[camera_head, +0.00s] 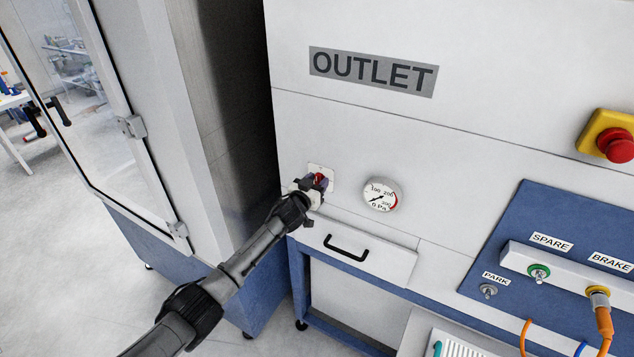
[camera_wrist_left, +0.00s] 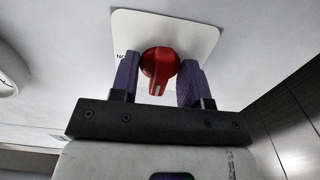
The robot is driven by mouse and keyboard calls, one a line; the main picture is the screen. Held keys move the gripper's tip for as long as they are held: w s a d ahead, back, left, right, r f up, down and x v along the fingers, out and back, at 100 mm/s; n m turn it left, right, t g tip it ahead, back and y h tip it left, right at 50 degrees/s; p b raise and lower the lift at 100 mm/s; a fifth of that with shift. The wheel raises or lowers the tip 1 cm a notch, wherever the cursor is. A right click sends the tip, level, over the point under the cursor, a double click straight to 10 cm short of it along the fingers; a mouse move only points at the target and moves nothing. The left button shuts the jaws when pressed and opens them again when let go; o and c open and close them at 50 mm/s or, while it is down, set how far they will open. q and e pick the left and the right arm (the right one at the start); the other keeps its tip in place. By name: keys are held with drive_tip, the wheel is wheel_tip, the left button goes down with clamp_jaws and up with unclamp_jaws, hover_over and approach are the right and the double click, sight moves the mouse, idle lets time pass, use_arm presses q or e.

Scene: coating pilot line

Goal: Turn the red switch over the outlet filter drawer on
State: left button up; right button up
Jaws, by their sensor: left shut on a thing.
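The red switch (camera_head: 320,179) is a small rotary knob on a white plate, above the outlet filter drawer (camera_head: 385,264) and left of the gauge. In the left wrist view the red switch (camera_wrist_left: 160,66) sits between the purple finger pads, its pale-marked end pointing down in the picture. My left gripper (camera_head: 317,183) is shut on it, one finger on each side; it also shows in the left wrist view (camera_wrist_left: 160,82). The plate (camera_wrist_left: 195,32) bears lettering at its left, partly hidden by a finger. My right gripper is in neither view.
A round pressure gauge (camera_head: 381,194) is just right of the switch. The drawer's black handle (camera_head: 346,247) is below. A red emergency button (camera_head: 618,146) and a blue panel (camera_head: 515,225) with connectors and cables are at right. A grey cabinet (camera_head: 215,110) stands at left.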

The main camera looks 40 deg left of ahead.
use_arm(q)
drive_tip(key=m, duration=0.3)
drive_tip(key=shift+m, duration=0.4)
drive_tip(key=m, duration=0.5)
drive_tip(key=shift+b, duration=0.35)
drive_tip(key=m, duration=0.8)
drive_tip(key=o, duration=0.6)
drive_tip(key=shift+m, duration=0.3)
drive_tip(key=o, duration=0.5)
drive_tip(key=shift+o, duration=0.2)
